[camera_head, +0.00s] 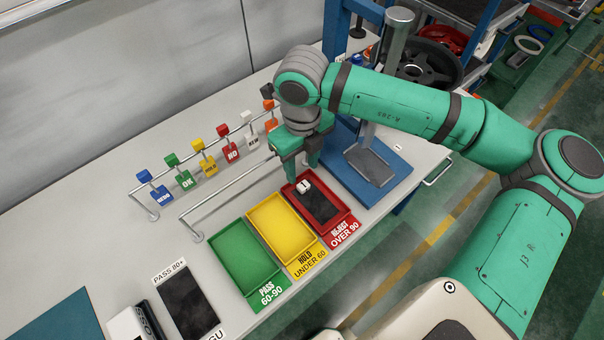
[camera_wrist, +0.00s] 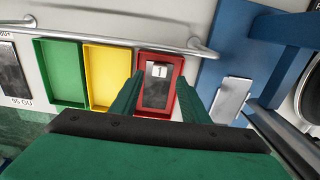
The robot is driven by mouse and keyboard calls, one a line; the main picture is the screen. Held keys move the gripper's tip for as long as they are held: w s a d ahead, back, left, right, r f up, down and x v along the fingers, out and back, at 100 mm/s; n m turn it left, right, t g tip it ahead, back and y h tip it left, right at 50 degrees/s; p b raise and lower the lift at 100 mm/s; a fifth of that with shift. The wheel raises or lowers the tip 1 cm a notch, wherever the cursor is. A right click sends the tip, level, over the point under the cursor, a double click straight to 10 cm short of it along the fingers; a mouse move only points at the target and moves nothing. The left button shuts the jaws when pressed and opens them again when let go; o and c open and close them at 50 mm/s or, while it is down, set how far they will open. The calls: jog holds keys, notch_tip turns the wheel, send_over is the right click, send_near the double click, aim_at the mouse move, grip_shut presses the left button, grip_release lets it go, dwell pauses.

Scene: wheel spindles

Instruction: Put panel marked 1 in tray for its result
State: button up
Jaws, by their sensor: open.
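The panel marked 1 (camera_head: 320,208) is a dark plate with a white tag at its far end. It lies inside the red tray (camera_head: 346,215), labelled REJECT OVER 90. The yellow tray (camera_head: 283,230), labelled HOLD UNDER 60, and the green tray (camera_head: 245,262), labelled PASS 60-90, stand to its left and are empty. My gripper (camera_head: 302,170) is open and empty, just behind the red tray. In the wrist view the panel (camera_wrist: 156,88) shows between my two fingers, apart from them.
A metal rail (camera_head: 230,190) runs behind the trays, with a row of coloured tags (camera_head: 204,153) on another rail beyond. A blue stand (camera_head: 385,180) with a post is close on the right. A dark plate (camera_head: 188,300) labelled PASS 80+ lies at the front left.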

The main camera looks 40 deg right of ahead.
notch_tip(320, 180, up, 6)
jog(key=shift+f, duration=0.1)
jog(key=shift+w, duration=0.1)
dwell(0.6)
